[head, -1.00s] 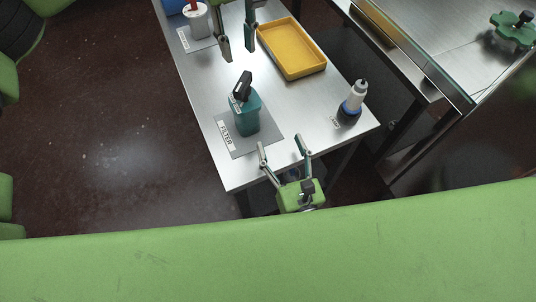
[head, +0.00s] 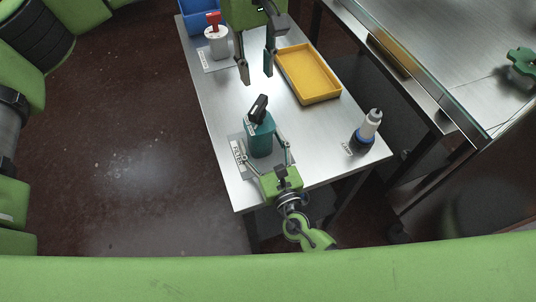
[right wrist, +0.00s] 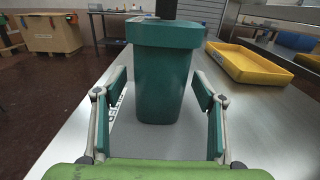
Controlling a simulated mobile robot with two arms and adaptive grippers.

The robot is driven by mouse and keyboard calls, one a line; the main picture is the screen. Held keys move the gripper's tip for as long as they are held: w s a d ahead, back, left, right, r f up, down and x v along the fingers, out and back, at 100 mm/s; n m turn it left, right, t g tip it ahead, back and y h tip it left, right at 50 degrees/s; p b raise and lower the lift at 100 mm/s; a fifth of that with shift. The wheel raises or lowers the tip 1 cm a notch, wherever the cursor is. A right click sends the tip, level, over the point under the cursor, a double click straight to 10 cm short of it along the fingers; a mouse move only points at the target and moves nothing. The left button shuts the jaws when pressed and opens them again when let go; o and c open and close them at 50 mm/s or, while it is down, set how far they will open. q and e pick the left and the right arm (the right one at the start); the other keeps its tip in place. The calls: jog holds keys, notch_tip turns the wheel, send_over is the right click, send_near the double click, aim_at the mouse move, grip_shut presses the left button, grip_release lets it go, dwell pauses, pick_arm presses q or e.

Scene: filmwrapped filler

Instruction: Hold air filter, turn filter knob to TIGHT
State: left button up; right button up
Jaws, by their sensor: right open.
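The air filter is a teal canister (head: 261,139) standing upright on a grey mat near the table's front end, with a black knob (head: 258,108) on top. In the right wrist view its body (right wrist: 161,85) fills the middle, and the knob is mostly cut off above. My right gripper (head: 267,153) is open, with one finger on each side of the filter's lower body; gaps show in the wrist view (right wrist: 160,115). My left gripper (head: 257,76) is open and empty, pointing down beyond the filter. I cannot read any TIGHT mark.
A yellow tray (head: 337,97) lies right of the filter. A white and blue bottle (head: 366,130) stands at the right edge. A white canister with a red handle (head: 216,41) and a blue bin (head: 197,20) stand at the far left. The mat carries a FILTER label (head: 238,157).

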jog(key=shift+w+a, duration=0.25)
jog(key=shift+w, duration=0.45)
jog(key=c, duration=1.4)
